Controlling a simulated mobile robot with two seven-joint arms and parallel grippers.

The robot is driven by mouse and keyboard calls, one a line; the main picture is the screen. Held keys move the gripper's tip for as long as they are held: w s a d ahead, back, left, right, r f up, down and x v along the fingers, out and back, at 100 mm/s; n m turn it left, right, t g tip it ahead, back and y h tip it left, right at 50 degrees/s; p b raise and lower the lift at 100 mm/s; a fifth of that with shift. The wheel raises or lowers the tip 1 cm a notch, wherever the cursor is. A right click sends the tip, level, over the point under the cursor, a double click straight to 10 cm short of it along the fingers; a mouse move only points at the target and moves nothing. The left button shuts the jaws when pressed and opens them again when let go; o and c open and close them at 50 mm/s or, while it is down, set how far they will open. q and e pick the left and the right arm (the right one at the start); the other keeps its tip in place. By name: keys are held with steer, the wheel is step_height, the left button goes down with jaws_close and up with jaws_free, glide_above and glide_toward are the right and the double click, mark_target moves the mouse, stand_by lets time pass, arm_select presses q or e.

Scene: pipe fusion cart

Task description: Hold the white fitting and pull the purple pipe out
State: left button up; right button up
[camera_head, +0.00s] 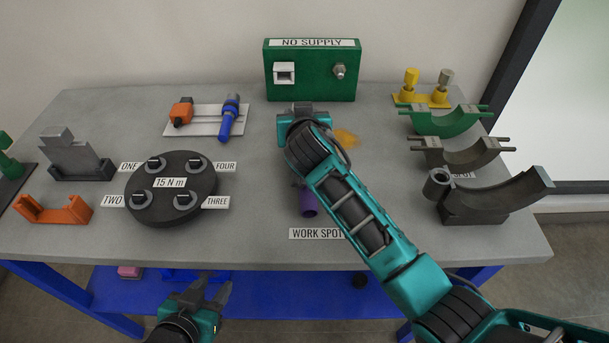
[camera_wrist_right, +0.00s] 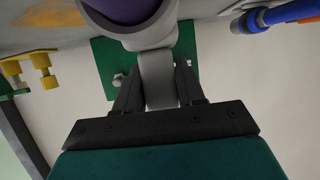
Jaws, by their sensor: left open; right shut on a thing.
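The purple pipe (camera_head: 309,205) shows at the work spot, its end just left of my right arm. In the right wrist view the purple pipe (camera_wrist_right: 122,9) sits inside the ring of the white fitting (camera_wrist_right: 157,75). My right gripper (camera_wrist_right: 156,88) has its two dark fingers on either side of the fitting's pale neck and is shut on it. In the head view my right arm hides the fitting and most of the pipe. My left gripper (camera_head: 207,292) is open and empty, in front of the table's front edge, left of the pipe and apart from it.
A black disc (camera_head: 171,218) with numbered stations lies left. A white plate (camera_head: 190,127) with orange and blue tools and a green NO SUPPLY box (camera_head: 310,85) stand at the back. Green (camera_head: 447,122) and grey (camera_head: 495,200) half-round saddles stand right. The table between disc and pipe is clear.

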jaws_close()
steer(key=shift+r, duration=0.1)
steer(key=shift+g, duration=0.3)
steer(key=shift+s+f, duration=0.15)
steer(key=shift+f, duration=0.5)
stand_by(1.7)
steer(key=shift+o, duration=1.6)
jaws_free()
steer(key=o, duration=0.4)
steer(key=shift+r, duration=0.3)
